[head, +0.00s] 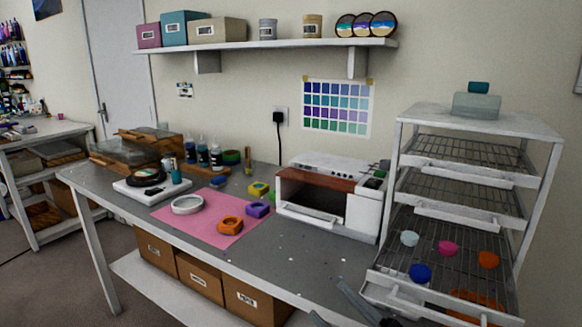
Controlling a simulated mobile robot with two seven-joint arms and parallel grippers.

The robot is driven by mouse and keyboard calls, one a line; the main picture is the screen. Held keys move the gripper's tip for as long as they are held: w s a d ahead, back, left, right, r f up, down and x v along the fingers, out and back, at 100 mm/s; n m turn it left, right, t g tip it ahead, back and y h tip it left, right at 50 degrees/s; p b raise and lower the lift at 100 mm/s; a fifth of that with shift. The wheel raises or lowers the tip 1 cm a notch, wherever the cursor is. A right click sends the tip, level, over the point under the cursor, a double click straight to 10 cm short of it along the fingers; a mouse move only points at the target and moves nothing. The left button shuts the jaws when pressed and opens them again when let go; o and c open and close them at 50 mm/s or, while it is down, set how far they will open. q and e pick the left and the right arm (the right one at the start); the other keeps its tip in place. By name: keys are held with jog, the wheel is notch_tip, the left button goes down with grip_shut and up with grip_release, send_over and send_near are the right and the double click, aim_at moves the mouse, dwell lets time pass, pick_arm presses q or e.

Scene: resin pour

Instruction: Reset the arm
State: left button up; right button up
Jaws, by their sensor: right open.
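My right gripper (327,299) is at the bottom edge of the head view, right of the middle. Its two dark grey fingers are apart, with nothing seen between them. It shows over the front right part of the grey workbench (285,262), left of the rack's lowest shelf. The rest of this arm is mostly cut off by the picture's edge. My left gripper is not in view.
A white wire rack (416,215) at right holds small coloured cups on its pulled-out lower shelf. A white oven-like box (361,212) stands beside it. A pink mat (190,221) carries a white ring and coloured moulds. A wall shelf (270,44) hangs above.

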jog(key=s+d+f+m+h, duration=0.1)
jog(key=d+f+m+h, duration=0.4)
jog(key=f, duration=0.4)
jog(key=s+d+f+m+h, duration=0.2)
jog(key=d+f+m+h, duration=0.1)
jog(key=f+m+h, duration=0.5)
jog(key=s+d+f+m+g+h, duration=0.1)
jog(key=s+d+f+g, duration=0.1)
jog(key=s+f, duration=0.3)
jog(key=s+d+f+m+g+h, duration=0.1)
jog(key=s+d+f+g, duration=0.1)
jog(key=s+f, duration=0.4)
notch_tip(320, 180, down, 3)
jog(key=shift+s+d+f+g+h, duration=0.15)
jog(key=shift+d+g+h, duration=0.25)
jog(key=shift+d, duration=0.3)
